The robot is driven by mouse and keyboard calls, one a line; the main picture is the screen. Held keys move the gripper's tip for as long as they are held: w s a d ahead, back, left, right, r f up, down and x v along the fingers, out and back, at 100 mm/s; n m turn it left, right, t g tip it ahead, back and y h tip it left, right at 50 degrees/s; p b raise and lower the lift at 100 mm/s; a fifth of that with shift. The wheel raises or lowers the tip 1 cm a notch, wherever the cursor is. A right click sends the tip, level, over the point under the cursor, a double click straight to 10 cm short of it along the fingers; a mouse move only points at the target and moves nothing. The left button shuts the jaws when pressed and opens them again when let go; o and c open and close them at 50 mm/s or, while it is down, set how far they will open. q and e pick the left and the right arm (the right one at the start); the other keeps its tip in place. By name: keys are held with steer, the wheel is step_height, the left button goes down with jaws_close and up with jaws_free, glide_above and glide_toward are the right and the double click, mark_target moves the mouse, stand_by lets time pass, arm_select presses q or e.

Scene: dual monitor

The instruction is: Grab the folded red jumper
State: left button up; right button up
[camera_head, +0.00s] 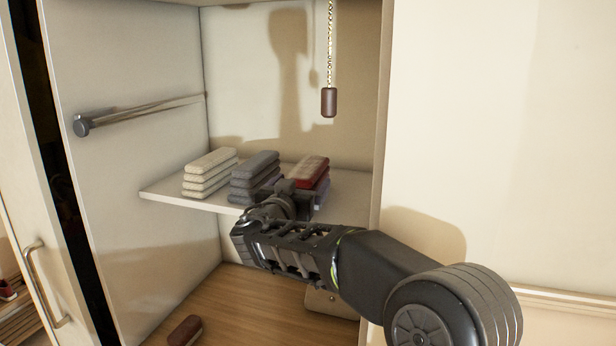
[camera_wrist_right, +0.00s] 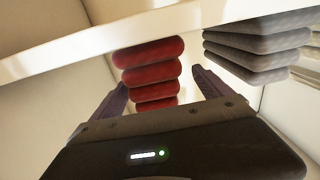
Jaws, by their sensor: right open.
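The folded red jumper (camera_head: 311,170) lies in the stack at the right end of the white shelf (camera_head: 162,192) in the wardrobe. In the right wrist view, which looks upside down, several red folded layers (camera_wrist_right: 150,72) show beyond and between my fingers. My right gripper (camera_head: 296,188) is open just in front of this stack and partly hides it in the head view. Its fingers also show in the right wrist view (camera_wrist_right: 160,92), apart, with nothing clearly held between them. Whether they touch the stack I cannot tell. My left gripper is not in view.
A grey folded stack (camera_head: 254,175) stands just left of the red one, with a cream stack (camera_head: 209,172) further left. A pull chain with a brown handle (camera_head: 329,102) hangs above. A rail (camera_head: 140,112) crosses the left wall. A brown item (camera_head: 185,331) lies on the wooden floor.

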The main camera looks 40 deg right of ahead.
mark_target(304, 171)
steer(key=shift+r+p+x, duration=0.2)
steer(key=shift+p+x, duration=0.25)
steer(key=shift+x, duration=0.7)
steer(key=shift+w+d+f, duration=0.1)
steer(key=shift+d+f, duration=0.05)
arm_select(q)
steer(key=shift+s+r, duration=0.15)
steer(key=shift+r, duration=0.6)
arm_select(e)
steer(key=shift+c, duration=0.2)
steer(key=c, duration=1.8)
steer(key=shift+o, duration=0.2)
